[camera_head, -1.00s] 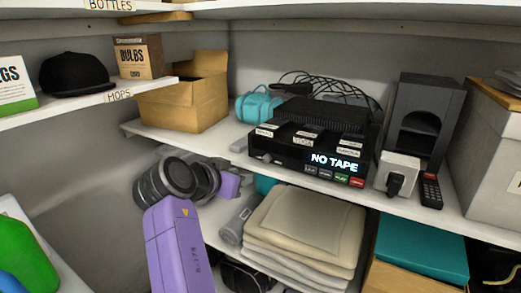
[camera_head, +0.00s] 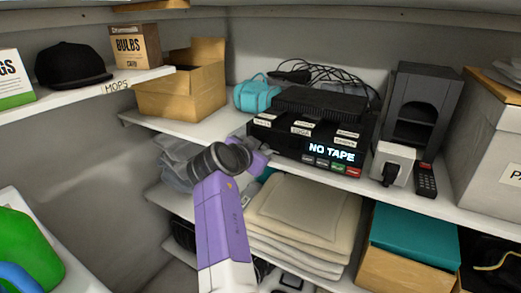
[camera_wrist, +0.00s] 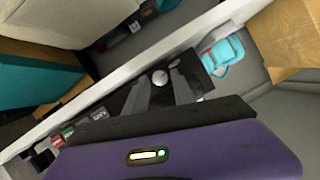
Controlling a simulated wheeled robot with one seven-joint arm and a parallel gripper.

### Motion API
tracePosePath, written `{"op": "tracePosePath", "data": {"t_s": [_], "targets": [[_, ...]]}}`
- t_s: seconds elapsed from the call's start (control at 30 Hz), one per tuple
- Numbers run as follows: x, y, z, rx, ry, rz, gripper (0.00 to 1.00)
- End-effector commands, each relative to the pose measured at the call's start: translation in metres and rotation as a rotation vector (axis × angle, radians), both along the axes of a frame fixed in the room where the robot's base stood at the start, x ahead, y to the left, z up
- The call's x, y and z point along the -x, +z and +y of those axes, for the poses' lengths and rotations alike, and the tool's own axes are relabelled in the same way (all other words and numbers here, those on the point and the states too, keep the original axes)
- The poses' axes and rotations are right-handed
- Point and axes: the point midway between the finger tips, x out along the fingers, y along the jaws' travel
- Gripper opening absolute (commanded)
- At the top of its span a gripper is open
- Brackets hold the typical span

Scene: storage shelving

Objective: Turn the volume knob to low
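The black tape deck (camera_head: 290,150) with a lit "NO TAPE" display (camera_head: 331,153) stands on the middle shelf. In the wrist view a round silver knob (camera_wrist: 160,77) shows on its dark front (camera_wrist: 120,102). My gripper (camera_wrist: 161,82) is open, its two dark fingers apart, one on each side of the knob in that view. I cannot tell whether they touch it. In the head view my purple gripper (camera_head: 258,152) is at the deck's left front corner, and the hand and arm hide the knob there. The knob's setting cannot be read.
The shelf's white front edge (camera_head: 425,203) runs below the deck. A teal bag (camera_head: 258,94) and cardboard box (camera_head: 190,92) stand behind and left. A white plug block (camera_head: 393,162) and remote (camera_head: 426,181) are right. Folded cloths (camera_head: 305,215) lie below.

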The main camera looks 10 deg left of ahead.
Motion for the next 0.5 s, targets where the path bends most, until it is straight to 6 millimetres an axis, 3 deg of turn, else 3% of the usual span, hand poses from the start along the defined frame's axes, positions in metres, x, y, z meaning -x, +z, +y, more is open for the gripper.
{"op": "tracePosePath", "data": {"t_s": [0.27, 0.4, 0.5], "targets": [[-0.0008, -0.0006, -0.0002, 0.0, 0.0, 0.0, 0.28], [-0.0007, -0.0007, -0.0002, 0.0, 0.0, 0.0, 0.01], [-0.0007, -0.0007, -0.0002, 0.0, 0.0, 0.001, 0.0]]}}
